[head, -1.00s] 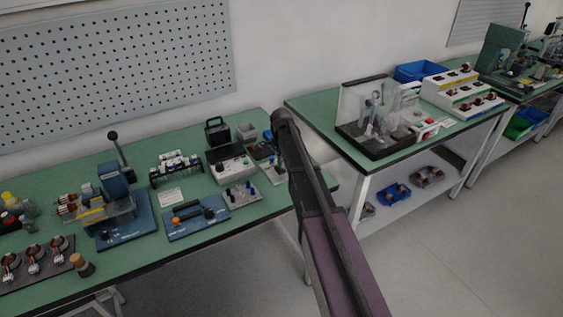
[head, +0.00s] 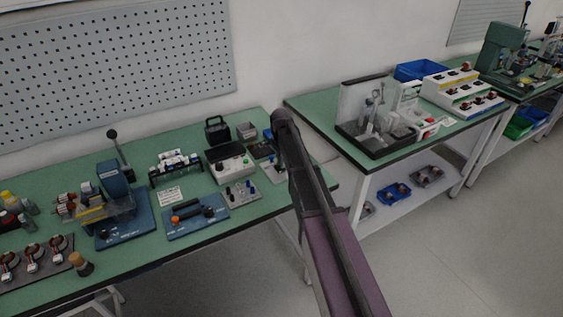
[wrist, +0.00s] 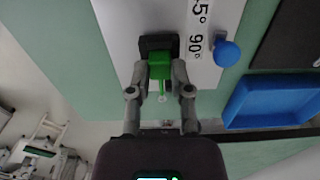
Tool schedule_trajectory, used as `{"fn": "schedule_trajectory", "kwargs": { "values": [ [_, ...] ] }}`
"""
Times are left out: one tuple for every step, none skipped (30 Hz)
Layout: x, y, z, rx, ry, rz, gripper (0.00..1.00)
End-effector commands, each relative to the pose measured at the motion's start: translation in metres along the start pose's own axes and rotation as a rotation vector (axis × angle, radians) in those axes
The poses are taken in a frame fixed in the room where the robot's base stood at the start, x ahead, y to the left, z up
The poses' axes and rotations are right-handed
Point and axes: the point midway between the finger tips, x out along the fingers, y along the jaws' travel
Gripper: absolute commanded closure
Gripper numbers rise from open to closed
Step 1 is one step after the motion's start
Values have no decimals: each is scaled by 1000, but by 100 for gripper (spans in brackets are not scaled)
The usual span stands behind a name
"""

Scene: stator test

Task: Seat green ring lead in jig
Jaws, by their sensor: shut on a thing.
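My gripper (wrist: 160,76) is shut on a green piece, which I take to be the green ring lead (wrist: 160,66). A thin green strand runs from the piece back between the fingers. The green piece is at a small black block (wrist: 147,45), likely the jig, on a white plate (wrist: 122,42). I cannot tell whether the piece is inside the block or just above it. In the head view my arm hides the gripper and the lead.
A strip marked 45° and 90° (wrist: 197,35) and a blue knob (wrist: 226,52) are right of the block. A blue tray (wrist: 275,98) lies farther right. In the head view, a bench instrument (head: 231,168) and a small terminal plate (head: 243,192) stand left of my arm.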

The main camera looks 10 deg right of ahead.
Motion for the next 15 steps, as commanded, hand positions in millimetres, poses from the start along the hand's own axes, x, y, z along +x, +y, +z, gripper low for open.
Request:
{"fn": "schedule_trajectory", "kwargs": {
  "values": [
    [0, 0, 0, 0, 0, 0, 100],
    [0, 0, 0, 0, 0, 0, 100],
    [1, 0, 0, 0, 0, 0, 100],
    [2, 0, 0, 0, 0, 0, 100],
    [2, 0, 0, 0, 0, 0, 100],
    [3, 0, 0, 0, 0, 0, 100],
    [3, 0, 0, 0, 0, 0, 100],
    [4, 0, 0, 0, 0, 0, 100],
    [4, 0, 0, 0, 0, 0, 100],
    [4, 0, 0, 0, 0, 0, 100],
    [4, 0, 0, 0, 0, 0, 100],
    [4, 0, 0, 0, 0, 0, 100],
    [4, 0, 0, 0, 0, 0, 100],
    [4, 0, 0, 0, 0, 0, 100],
    [4, 0, 0, 0, 0, 0, 100]
  ]
}}
